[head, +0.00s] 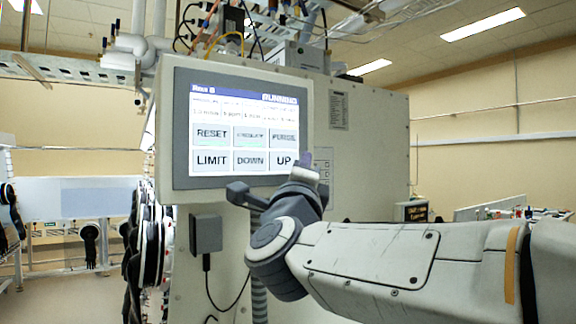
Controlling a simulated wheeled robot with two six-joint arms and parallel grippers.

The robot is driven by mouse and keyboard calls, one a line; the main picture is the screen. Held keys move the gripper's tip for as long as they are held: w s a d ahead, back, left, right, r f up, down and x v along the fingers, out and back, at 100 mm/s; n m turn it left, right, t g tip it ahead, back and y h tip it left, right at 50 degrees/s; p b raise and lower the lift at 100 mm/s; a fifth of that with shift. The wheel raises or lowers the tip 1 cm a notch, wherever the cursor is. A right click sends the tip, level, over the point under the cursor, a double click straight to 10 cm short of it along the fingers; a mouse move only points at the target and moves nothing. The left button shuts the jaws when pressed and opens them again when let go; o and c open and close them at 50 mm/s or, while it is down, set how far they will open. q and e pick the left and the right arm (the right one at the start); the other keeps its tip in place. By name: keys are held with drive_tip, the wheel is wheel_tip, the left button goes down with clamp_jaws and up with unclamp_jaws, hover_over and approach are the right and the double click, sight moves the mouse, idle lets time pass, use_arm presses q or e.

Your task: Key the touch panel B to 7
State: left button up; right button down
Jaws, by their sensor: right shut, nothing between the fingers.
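The touch panel B (243,108) is a lit screen in a grey frame on the front of a pale cabinet. Its header ends in B and shows RUNNING at the right. The small figures below the header are too blurred to read. My right gripper (304,166) is shut and empty at the panel's lower right, beside the UP key. I cannot tell whether it touches the panel. My left gripper is not in view.
A grey box (206,233) with a hanging cable is lower on the cabinet (365,150). Black gloves (91,244) hang at the left. Pipes and cables run above the panel. Open room lies at the right.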

idle(0.4)
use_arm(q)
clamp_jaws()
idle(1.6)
